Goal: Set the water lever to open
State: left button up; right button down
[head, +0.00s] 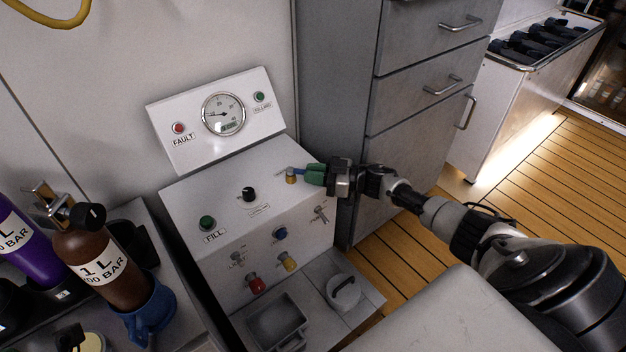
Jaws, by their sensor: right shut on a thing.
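The water lever (297,170) is a small blue handle on a brass valve (291,178). It stands on the right part of the sloping top of the white fill panel (215,195). My right gripper (310,174), with green fingertips, reaches in from the right and is shut on the lever's end. The fingers hide most of the handle, so its exact angle is hard to tell. My left gripper is not in view.
The panel also carries a green fill button (207,221), a black knob (249,193) and a gauge (223,114). Red (255,285) and yellow (288,263) fittings stick out in front. A brown bottle (100,265) stands left. Grey drawers (410,95) rise behind my right arm.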

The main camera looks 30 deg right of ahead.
jog(key=shift+w+d+f+n+g+b, duration=0.1)
jog(key=shift+w+d+n+g+b, duration=0.05)
jog(key=shift+n+g+b, duration=0.15)
jog(key=shift+y, duration=0.4)
jog(key=c, duration=1.1)
grip_release()
jog(key=shift+r, duration=0.2)
